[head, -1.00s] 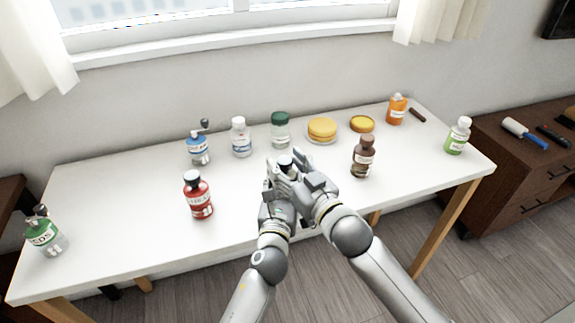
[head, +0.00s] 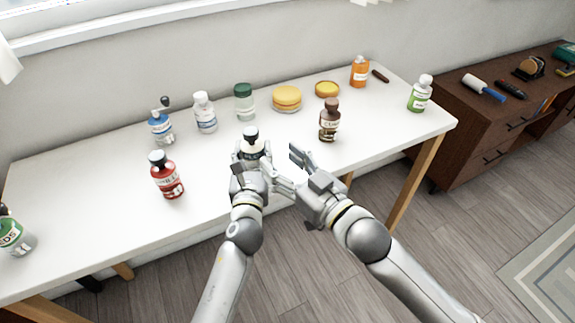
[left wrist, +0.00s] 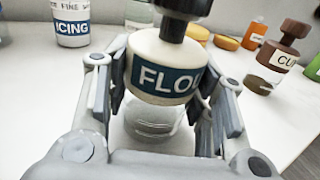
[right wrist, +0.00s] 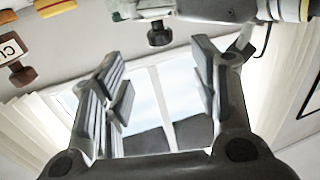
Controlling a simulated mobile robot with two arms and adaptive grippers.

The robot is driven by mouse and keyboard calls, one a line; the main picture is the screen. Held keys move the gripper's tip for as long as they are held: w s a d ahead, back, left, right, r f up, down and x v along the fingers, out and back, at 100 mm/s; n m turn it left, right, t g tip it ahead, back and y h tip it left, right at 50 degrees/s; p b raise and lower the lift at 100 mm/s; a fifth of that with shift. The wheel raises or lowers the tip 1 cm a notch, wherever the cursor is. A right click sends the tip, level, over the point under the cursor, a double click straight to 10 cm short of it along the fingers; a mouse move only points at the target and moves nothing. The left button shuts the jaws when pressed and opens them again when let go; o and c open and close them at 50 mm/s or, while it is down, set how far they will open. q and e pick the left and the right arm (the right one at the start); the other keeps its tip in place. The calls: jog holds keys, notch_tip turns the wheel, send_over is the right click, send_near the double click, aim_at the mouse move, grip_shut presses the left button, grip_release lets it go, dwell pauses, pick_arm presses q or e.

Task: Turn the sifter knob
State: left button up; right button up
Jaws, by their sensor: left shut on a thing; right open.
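The sifter, a cream container with a blue label reading "FLO…" (left wrist: 165,68) and a black knob on top, stands in my left gripper (head: 251,157). The left fingers close around its sides in the left wrist view. In the head view the dark sifter knob (head: 250,132) shows above the fingers. The sifter's lower part is partly hidden by the fingers. My right gripper (head: 288,168) is open and empty, just right of the sifter. In the right wrist view the knob (right wrist: 158,37) is outside the spread fingers, near the top edge.
Red (head: 167,176), blue (head: 161,130), white (head: 205,114) and green-capped (head: 244,103) containers stand left of and behind the sifter. A brown bottle (head: 329,120) stands behind my right gripper. Yellow discs (head: 287,98) lie farther back.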

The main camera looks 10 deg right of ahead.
jog(key=shift+s+d, duration=0.3)
jog(key=shift+s, duration=0.25)
jog(key=n+g+y, duration=0.7)
jog(key=g, duration=0.1)
send_near(250, 130)
jog(key=x, duration=0.6)
jog(key=f+x, duration=0.1)
jog(key=x, duration=0.3)
